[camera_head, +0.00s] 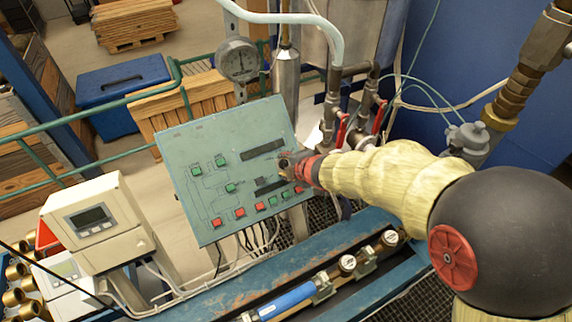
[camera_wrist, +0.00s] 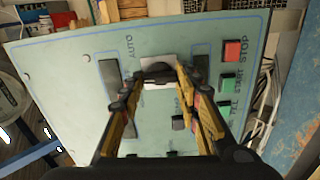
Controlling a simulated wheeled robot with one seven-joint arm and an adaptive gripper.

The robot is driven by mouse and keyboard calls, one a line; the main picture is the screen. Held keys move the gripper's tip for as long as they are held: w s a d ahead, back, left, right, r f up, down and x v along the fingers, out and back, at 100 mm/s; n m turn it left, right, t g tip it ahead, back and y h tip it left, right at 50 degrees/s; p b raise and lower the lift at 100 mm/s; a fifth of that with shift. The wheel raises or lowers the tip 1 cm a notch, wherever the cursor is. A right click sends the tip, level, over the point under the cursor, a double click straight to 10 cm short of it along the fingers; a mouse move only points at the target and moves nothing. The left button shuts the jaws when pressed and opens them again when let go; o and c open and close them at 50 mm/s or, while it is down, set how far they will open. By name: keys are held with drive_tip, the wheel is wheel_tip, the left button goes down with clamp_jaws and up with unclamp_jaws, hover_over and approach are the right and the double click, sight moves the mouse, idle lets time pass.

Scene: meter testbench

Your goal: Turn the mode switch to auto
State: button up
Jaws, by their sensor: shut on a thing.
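The grey-green control panel (camera_head: 178,158) stands tilted in the middle of the head view and fills much of the wrist view (camera_wrist: 65,90). My gripper (camera_head: 286,164) reaches its right side from the right. In the wrist view, the dark mode switch (camera_wrist: 157,70) sits on a pale plate between the fingertips of my gripper (camera_wrist: 158,76). The fingers are closed around the switch. The word AUTO (camera_wrist: 129,46) is printed to the upper left of the switch. In the head view my gripper hides the switch, and its exact pointing direction is unclear.
Red and green buttons (camera_head: 239,212) line the panel's lower edge. In the wrist view, a red STOP button (camera_wrist: 232,50) and a green START button (camera_wrist: 228,82) lie right of the fingers. Pipes with red-handled valves (camera_head: 342,131) stand behind; a blue-framed bench (camera_head: 220,290) runs in front.

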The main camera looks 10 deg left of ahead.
drive_tip(key=m+p, duration=0.1)
drive_tip(key=m, duration=0.2)
drive_tip(key=shift+m+p, duration=0.3)
drive_tip(key=shift+p, duration=0.05)
drive_tip(key=shift+c, duration=0.2)
drive_tip(key=shift+m+p, duration=1.1)
drive_tip(key=shift+m, duration=1.1)
drive_tip(key=o, duration=1.1)
drive_tip(key=shift+o, duration=0.5)
drive_tip(key=shift+w, duration=0.1)
drive_tip(key=shift+r, duration=0.1)
drive_tip(key=v, duration=1.2)
